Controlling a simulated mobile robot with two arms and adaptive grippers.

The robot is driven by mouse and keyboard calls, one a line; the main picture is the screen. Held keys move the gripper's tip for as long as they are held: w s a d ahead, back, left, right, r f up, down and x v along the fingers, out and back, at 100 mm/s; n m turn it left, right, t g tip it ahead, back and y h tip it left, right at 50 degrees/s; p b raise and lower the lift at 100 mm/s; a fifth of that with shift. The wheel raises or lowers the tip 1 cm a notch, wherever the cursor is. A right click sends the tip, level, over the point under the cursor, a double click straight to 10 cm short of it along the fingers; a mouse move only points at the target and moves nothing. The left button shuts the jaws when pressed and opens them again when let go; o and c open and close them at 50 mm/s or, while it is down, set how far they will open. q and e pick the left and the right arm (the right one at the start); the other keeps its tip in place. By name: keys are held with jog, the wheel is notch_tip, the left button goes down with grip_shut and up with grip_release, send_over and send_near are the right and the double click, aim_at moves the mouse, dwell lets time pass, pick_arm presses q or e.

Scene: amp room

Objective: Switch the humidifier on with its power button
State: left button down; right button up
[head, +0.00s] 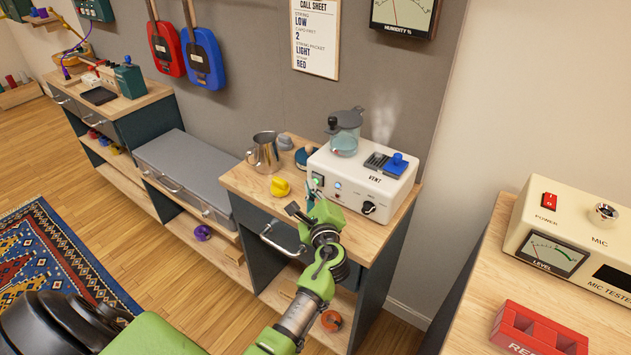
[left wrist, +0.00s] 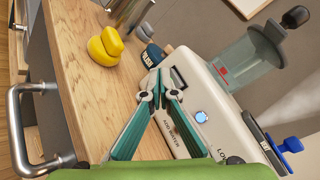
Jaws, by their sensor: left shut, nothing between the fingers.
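The humidifier (head: 362,180) is a white box with a clear water tank (head: 345,132), a black knob, a blue slider on a dark vent and pale mist above the vent. A green-lit switch (head: 318,180) sits at the left end of its front. A round blue-lit button (left wrist: 201,117) is on the same panel. My left gripper (head: 309,197) is shut and empty, in front of the panel's left part. In the left wrist view its fingertips (left wrist: 162,83) are close to a dark-framed slot (left wrist: 179,77) on the panel; I cannot tell whether they touch.
On the wooden cabinet top (head: 240,180) stand a metal pitcher (head: 264,152), a yellow object (head: 280,187) and a dark blue item (head: 305,157). A metal drawer handle (head: 280,240) juts out below. A mic tester (head: 575,235) and red block (head: 540,330) are at right.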

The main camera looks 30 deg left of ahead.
pick_arm(q)
jog(key=shift+s, duration=0.1)
jog(key=shift+s+a+p, duration=0.2)
jog(key=shift+s+p, duration=0.85)
jog(key=shift+s, duration=1.85)
jog(key=shift+f, duration=0.1)
